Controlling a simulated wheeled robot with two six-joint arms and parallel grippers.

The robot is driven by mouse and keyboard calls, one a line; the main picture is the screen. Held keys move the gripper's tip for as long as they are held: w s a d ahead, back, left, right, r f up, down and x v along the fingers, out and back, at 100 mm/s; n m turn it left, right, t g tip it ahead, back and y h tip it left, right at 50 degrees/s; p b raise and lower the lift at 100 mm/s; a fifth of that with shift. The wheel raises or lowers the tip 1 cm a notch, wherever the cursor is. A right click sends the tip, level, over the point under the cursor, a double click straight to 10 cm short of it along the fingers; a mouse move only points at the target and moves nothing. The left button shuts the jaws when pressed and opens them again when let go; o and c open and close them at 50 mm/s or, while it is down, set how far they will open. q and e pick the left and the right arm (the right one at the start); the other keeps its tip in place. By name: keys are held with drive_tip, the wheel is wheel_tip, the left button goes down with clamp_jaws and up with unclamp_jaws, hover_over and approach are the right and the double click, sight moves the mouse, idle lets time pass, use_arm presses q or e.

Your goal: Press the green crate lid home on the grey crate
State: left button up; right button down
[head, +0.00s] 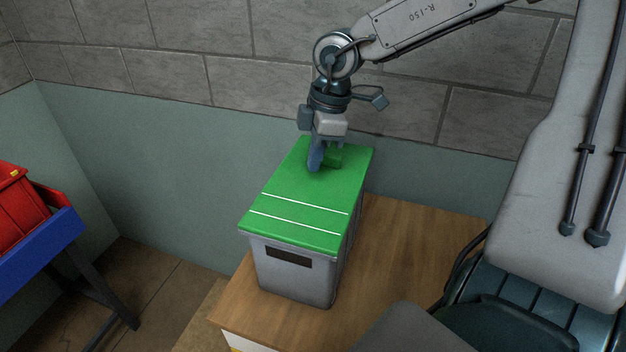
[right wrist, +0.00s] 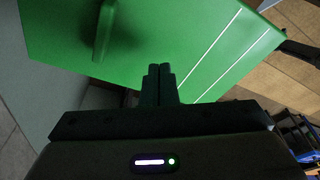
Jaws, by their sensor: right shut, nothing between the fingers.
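The green crate lid (head: 300,206) lies on top of the grey crate (head: 297,275), which stands on a wooden table. The lid has two white stripes near its front end and a small raised green handle (head: 333,158) toward the back. The lid also fills the upper part of the right wrist view (right wrist: 190,40), with the handle at upper left. My right gripper (head: 315,168) points down at the back part of the lid, beside the handle. Its fingers (right wrist: 160,72) are shut and empty. I cannot tell whether the fingertips touch the lid. My left gripper is not in view.
The wooden table (head: 415,245) has bare room to the right of the crate. A block wall (head: 230,70) with a grey-green lower band stands close behind. A red bin (head: 18,208) sits in a blue tray (head: 45,250) on a dark stand at far left.

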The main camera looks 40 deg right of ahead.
sight(315, 183)
wheel_tip(315, 183, up, 7)
drive_tip(key=p, duration=0.1)
drive_tip(key=shift+f, duration=0.2)
idle(0.4)
idle(0.4)
